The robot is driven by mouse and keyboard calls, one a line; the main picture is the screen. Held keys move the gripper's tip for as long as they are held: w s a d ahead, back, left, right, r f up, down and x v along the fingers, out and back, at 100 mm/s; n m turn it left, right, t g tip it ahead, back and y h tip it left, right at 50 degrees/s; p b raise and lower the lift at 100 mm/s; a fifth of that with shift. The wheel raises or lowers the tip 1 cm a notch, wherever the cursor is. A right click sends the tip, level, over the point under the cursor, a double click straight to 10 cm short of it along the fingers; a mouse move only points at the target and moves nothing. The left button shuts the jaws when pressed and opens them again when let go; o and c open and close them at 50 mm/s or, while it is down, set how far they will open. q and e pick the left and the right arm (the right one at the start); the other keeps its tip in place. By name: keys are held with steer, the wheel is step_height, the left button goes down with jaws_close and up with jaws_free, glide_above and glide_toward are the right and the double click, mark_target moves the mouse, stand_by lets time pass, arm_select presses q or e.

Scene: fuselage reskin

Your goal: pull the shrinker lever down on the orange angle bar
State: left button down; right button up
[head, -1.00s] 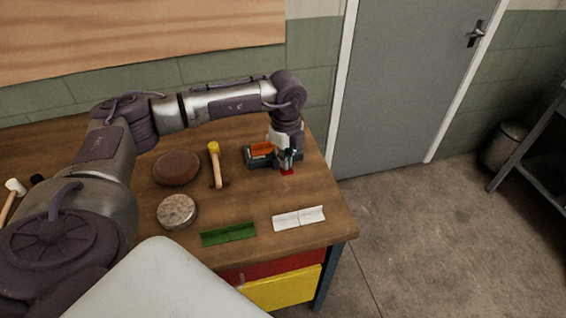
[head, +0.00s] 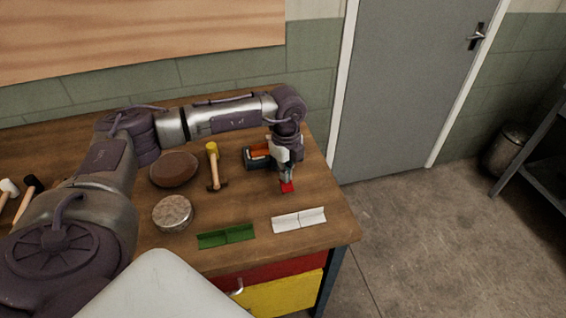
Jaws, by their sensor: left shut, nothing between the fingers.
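The shrinker (head: 249,163), a small dark grey tool, stands near the right end of the wooden workbench. The orange angle bar (head: 259,149) lies in it, partly hidden by my left arm. The red end of the lever (head: 288,188) shows at the shrinker's front right, just below my left gripper (head: 287,178). My left gripper is shut with nothing between its fingers, its tips pointing down at the red end. I cannot tell whether they touch it. Most of the lever is hidden behind the gripper. My right gripper is not in view.
On the workbench (head: 335,222) lie a yellow-headed hammer (head: 213,168), a brown rounded pad (head: 174,169), a round speckled block (head: 173,213), a green angle bar (head: 226,236) and a white one (head: 299,220). More mallets lie far left. A grey door stands behind.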

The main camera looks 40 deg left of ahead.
arm_select(q)
steer(key=shift+a+r+p, duration=0.1)
steer(key=shift+r+p, duration=1.2)
steer(key=shift+r, duration=0.45)
step_height(320, 180, up, 8)
steer(key=p, duration=0.5)
steer(key=shift+f, duration=0.2)
steer(key=shift+f+b, duration=1.95)
steer(key=shift+b, duration=3.15)
